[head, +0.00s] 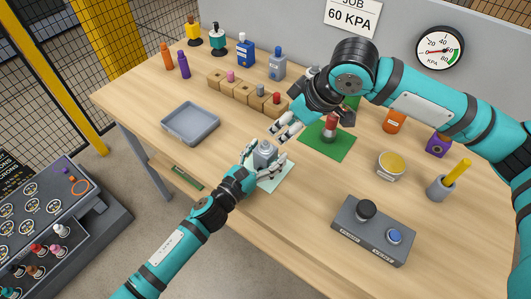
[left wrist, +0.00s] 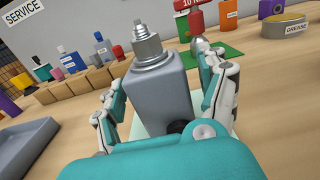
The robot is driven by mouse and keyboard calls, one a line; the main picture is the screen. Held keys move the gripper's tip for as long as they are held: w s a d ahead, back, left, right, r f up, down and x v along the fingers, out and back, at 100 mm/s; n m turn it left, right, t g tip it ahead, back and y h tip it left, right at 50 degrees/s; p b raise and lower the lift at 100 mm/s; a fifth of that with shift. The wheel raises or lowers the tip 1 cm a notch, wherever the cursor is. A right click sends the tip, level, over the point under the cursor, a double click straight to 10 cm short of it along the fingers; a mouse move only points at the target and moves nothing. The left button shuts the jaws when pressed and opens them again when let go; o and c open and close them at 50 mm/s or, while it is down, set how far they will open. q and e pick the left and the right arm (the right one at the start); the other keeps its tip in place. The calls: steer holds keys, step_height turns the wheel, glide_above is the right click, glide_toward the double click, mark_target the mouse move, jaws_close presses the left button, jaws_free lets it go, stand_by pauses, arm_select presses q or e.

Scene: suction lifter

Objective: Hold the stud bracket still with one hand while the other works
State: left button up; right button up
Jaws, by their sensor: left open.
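The stud bracket (head: 264,153), a grey block with a metal threaded stud on top, stands upright on a pale mat (head: 273,181). It also shows large in the left wrist view (left wrist: 158,92), with its stepped stud (left wrist: 146,45) uncovered. My left gripper (head: 265,160) is open, with its fingers on either side of the block. In the left wrist view its fingers (left wrist: 163,100) flank the bracket; finger contact is unclear. My right gripper (head: 287,131) hangs above and just right of the bracket, its pale fingers pointing down-left. I see nothing clearly between them.
A red-topped tool (head: 330,124) stands on a green mat (head: 322,145) close to the right gripper. A grey tray (head: 191,123) lies left. A button box (head: 373,229), grease tin (head: 391,165) and grey cup (head: 440,188) stand right. Wooden blocks (head: 243,91) line the back.

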arm_select(q)
steer(key=c, duration=1.4)
steer(key=shift+o, duration=0.2)
